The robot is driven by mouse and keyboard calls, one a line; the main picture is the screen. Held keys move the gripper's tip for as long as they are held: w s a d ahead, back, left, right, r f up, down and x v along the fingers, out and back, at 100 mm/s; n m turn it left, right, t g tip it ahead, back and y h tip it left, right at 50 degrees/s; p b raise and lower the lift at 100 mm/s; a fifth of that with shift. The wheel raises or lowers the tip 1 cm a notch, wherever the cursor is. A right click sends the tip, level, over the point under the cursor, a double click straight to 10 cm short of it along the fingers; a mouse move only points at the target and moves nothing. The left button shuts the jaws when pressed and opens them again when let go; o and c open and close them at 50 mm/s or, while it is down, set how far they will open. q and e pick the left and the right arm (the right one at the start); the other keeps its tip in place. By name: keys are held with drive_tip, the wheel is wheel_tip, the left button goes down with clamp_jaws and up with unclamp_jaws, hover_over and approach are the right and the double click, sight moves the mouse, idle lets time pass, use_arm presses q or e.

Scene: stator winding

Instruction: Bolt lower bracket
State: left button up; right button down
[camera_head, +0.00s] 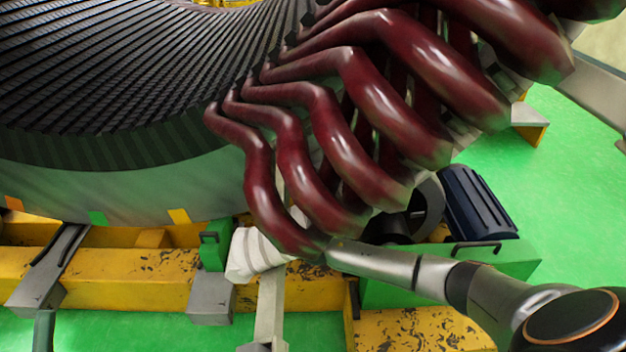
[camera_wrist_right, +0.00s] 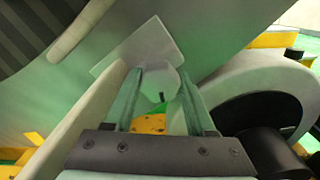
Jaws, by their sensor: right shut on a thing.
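In the head view, my right arm reaches in from the lower right, and its gripper end (camera_head: 335,256) is mostly hidden at the lower ends of the dark red coils (camera_head: 285,165). In the right wrist view, my right gripper (camera_wrist_right: 160,82) is shut on a pale grey piece with a rounded end (camera_wrist_right: 160,80), in front of a flat pale plate (camera_wrist_right: 138,46). I cannot tell whether piece and plate are joined. A grey upright bar (camera_head: 270,308), possibly the lower bracket, stands below the coils. A white wrapped bundle (camera_head: 250,256) sits beside it. My left gripper is not in view.
The large stator (camera_head: 110,80) fills the upper left. A yellow beam (camera_head: 110,278) carries grey supports and a green block (camera_head: 215,246). A dark blue motor (camera_head: 478,205) stands right of the coils, close above my right arm. Green floor (camera_head: 575,165) is clear at right.

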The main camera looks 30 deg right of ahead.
drive_tip(key=m, duration=0.3)
drive_tip(key=shift+f, duration=0.2)
drive_tip(key=m, duration=0.5)
drive_tip(key=shift+b, duration=0.4)
drive_tip(key=m, duration=0.3)
drive_tip(key=shift+m, duration=0.3)
drive_tip(key=m, duration=0.3)
drive_tip(key=shift+m, duration=0.3)
drive_tip(key=m, duration=0.3)
drive_tip(key=shift+m, duration=0.3)
drive_tip(key=m, duration=0.3)
drive_tip(key=shift+m, duration=0.3)
drive_tip(key=m, duration=0.3)
drive_tip(key=shift+m, duration=2.2)
